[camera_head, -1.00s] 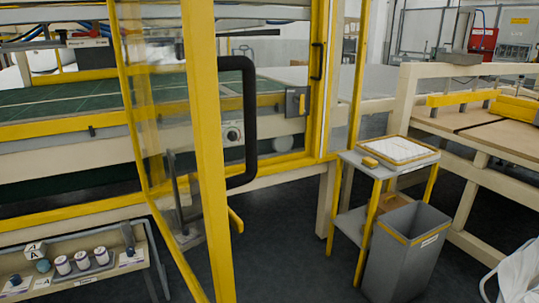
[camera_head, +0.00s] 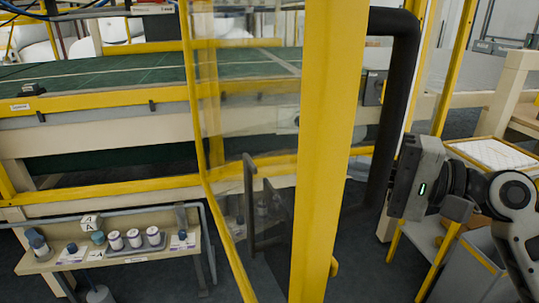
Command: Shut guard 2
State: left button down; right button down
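The guard is an open swing door with a yellow frame (camera_head: 323,150) and a clear panel, standing edge-on toward me. No number shows on it. A thick black bar handle (camera_head: 403,60) sticks out from the right side of its frame. My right gripper (camera_head: 396,190) has come in from the right, at the lower upright part of the handle. Its fingers are not clearly visible, so I cannot tell whether it touches or grips the bar. My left gripper is out of view.
A green-topped machine bed (camera_head: 90,66) with yellow rails lies behind the guard. A low shelf (camera_head: 128,262) with several spools stands at the lower left. A small stand with a white tray (camera_head: 492,153) and a grey bin (camera_head: 465,275) are at the right, behind my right arm.

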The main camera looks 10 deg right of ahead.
jog(key=w+a+p, duration=0.3)
jog(key=w+a, duration=0.1)
jog(key=a, duration=0.7)
jog(key=shift+a, duration=0.2)
